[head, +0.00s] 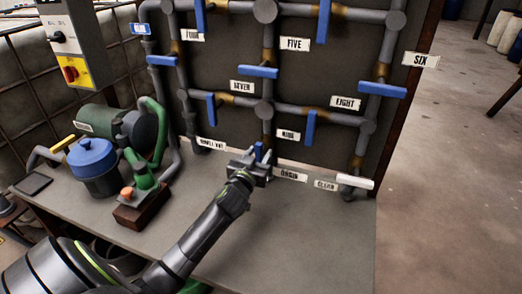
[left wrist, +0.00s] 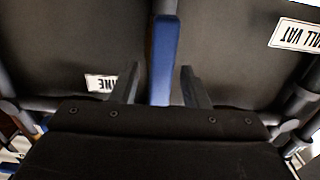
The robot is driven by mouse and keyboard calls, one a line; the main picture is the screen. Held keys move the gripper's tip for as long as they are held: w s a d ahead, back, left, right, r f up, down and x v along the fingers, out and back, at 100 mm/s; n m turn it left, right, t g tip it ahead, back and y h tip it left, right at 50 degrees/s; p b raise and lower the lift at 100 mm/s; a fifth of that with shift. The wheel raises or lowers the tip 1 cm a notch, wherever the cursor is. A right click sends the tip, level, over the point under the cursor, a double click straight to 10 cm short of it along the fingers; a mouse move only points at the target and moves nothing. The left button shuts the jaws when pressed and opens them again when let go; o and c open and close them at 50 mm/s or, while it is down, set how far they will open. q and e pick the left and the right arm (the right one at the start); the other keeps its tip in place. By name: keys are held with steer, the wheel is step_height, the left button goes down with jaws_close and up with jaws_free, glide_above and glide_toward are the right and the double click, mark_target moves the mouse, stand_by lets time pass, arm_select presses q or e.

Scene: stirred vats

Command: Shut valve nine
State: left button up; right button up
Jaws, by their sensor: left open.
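The label NINE (head: 289,135) is on the dark panel, beside the lower middle upright pipe. A blue lever (head: 258,148) shows by that pipe, just left of the label, partly hidden by my left gripper (head: 257,163). In the left wrist view, this blue lever (left wrist: 163,50) stands upright in the picture, between the two fingers of my open left gripper (left wrist: 160,88). Gaps show on both sides of it. The NINE label (left wrist: 101,83) appears upside down and partly covered at left. The lever's lower end is hidden by the gripper body. My right gripper is not in view.
Other blue levers, such as one near EIGHT (head: 310,127) and one near SEVEN (head: 258,72), sit on the grey pipes close by. A blue-lidded pot (head: 93,165), a green pump (head: 110,122) and a wooden block (head: 141,207) stand on the bench at left. The bench's right front is clear.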

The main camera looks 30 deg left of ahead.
arm_select(q)
steer(key=shift+x, duration=1.15)
steer(key=shift+c, duration=0.3)
jaws_close()
